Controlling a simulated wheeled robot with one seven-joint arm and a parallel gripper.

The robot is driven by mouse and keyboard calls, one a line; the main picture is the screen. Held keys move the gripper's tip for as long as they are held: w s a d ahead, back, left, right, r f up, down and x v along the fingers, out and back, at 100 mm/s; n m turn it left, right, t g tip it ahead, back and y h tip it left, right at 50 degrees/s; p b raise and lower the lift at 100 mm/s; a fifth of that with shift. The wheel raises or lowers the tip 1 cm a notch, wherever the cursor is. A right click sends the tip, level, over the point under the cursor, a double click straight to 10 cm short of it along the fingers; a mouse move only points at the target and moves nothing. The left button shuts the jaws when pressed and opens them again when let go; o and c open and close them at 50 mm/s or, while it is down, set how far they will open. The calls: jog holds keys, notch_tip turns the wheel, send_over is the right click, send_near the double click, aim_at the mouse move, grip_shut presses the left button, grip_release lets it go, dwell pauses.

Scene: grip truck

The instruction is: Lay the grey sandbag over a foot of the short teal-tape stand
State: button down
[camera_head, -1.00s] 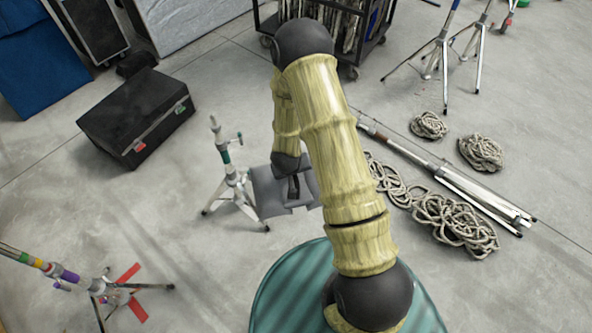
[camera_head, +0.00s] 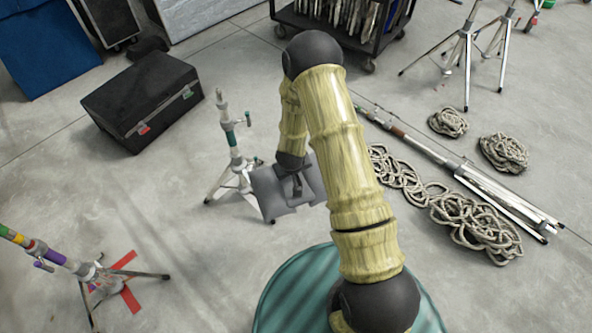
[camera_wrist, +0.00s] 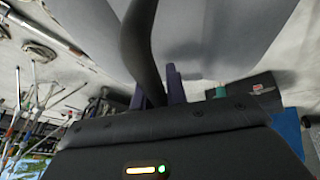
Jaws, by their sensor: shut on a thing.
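The grey sandbag (camera_head: 272,196) hangs from my gripper (camera_head: 297,180) in the head view, above the floor. My gripper is shut on its dark strap, which also crosses the wrist view (camera_wrist: 142,50); the bag's grey fabric (camera_wrist: 225,40) fills the upper part there. The short stand with teal tape (camera_head: 234,140) stands upright just left of the bag. Its silver feet are spread on the floor. The bag overlaps its right-hand foot in the picture; I cannot tell whether they touch.
A black case (camera_head: 143,103) lies behind and left of the stand. A stand with coloured tapes (camera_head: 60,258) stands over a red floor cross at front left. Coiled ropes (camera_head: 470,226) and a folded stand (camera_head: 470,175) lie at right. A black cart (camera_head: 358,45) is at the back.

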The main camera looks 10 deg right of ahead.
jog(key=w+a+f+n+y+b, duration=0.1)
jog(key=w+a+f+n+b, duration=0.1)
jog(key=f+b, duration=1)
jog(key=w+a+f+n+b, duration=0.2)
jog(key=w+a+f+b, duration=0.1)
jog(key=f+b, duration=1)
notch_tip(320, 180, down, 3)
jog(key=shift+w+a+f+y, duration=0.15)
jog(key=shift+w+a+y, duration=0.2)
jog(key=shift+w, duration=0.2)
jog(key=shift+d, duration=0.1)
